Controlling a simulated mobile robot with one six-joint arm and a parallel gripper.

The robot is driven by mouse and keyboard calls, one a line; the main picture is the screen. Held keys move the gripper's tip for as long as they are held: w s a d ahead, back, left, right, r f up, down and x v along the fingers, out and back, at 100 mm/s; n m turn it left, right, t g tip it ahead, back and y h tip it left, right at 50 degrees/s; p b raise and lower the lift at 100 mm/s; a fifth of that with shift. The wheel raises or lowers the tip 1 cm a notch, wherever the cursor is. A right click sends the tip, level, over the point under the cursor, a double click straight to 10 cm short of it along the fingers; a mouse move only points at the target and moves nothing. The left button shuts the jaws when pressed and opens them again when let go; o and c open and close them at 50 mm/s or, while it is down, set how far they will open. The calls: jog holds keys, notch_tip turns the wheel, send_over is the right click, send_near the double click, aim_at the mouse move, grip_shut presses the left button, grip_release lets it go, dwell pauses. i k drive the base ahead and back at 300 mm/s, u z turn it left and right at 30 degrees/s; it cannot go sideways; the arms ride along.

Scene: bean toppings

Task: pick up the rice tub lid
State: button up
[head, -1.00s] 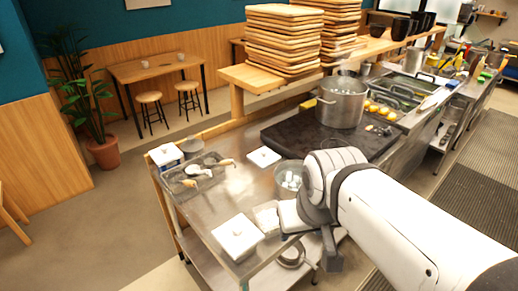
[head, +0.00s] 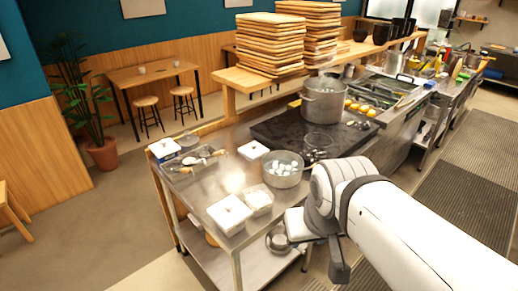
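A clear square tub (head: 258,201) with pale contents stands uncovered near the front edge of the steel counter. A flat white square piece (head: 299,224), like a lid, shows at the end of my arm, beyond the counter's front edge. My gripper (head: 326,240) is at the lower right of the tub, seen mostly from behind. Its fingertips are hidden by my wrist, so I cannot tell whether they close on the white piece. A white-lidded tub (head: 230,214) stands left of the open tub.
More white lids show at the middle (head: 252,150) and far left (head: 163,149). A metal pot (head: 283,170) with pale lumps stands behind the open tub. A tray (head: 192,164) holds utensils. A tall pot (head: 324,100) stands on the dark hob (head: 280,131). Stacked boards (head: 270,45) fill the shelf.

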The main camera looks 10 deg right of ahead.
aim_at(254, 150)
jog(key=z, duration=0.7)
jog(key=k, duration=1.05)
jog(key=z, duration=0.85)
jog(key=i, duration=1.5)
jog(key=u, duration=1.1)
jog(key=i, duration=1.3)
jog(key=u, duration=0.9)
jog(key=i, duration=0.35)
jog(key=u, duration=0.2)
jog(key=k, duration=0.8)
jog(key=u, duration=0.2)
jog(key=i, duration=0.7)
jog(key=z, duration=0.05)
